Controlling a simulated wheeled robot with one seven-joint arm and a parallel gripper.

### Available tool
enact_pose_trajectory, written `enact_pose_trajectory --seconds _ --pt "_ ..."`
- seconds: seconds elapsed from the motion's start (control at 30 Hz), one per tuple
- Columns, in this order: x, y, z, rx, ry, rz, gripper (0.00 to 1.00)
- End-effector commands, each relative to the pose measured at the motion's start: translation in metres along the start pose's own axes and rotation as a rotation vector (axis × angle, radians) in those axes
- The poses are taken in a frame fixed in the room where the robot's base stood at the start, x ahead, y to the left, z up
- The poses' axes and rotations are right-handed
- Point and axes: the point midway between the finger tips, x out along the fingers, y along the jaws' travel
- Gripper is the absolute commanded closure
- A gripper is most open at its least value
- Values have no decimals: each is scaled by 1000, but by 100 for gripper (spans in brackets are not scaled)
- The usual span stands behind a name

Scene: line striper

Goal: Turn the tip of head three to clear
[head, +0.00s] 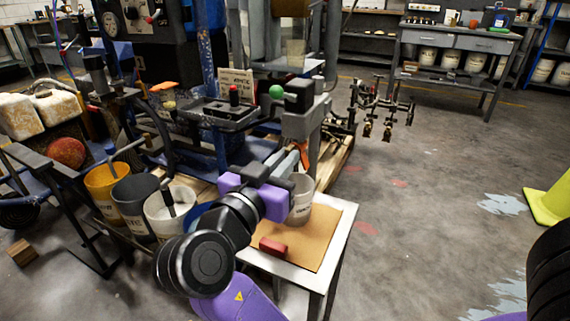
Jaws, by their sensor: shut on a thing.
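My gripper (292,161) is in the middle of the head view, above the back of a small table. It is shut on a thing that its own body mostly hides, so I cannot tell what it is. A small orange piece (304,154) shows at its fingers. A row of dark spray heads (380,108) hangs on a boom to the right, with brass-coloured ends low down. My gripper is apart from this row, to its left. I cannot tell which head is number three or how its tip is turned.
A small table (330,240) with a brown top holds a grey-white bucket (300,200) and a red block (272,247). A green knob (276,91) and red knob (233,92) stand on the machine. Yellow, black and white buckets stand left. Floor at right is mostly clear.

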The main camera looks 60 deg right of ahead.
Motion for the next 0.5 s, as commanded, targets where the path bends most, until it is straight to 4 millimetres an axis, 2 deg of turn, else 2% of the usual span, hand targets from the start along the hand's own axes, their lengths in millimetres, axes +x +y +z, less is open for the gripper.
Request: enact_pose_trajectory --seconds 0.23,0.27,0.37,0.5 --pt "2 1 0 3 -1 5 100" --pt "2 1 0 3 -1 5 85" --pt "1 1 0 3 -1 4 66" --pt "1 1 0 2 -1 3 66"
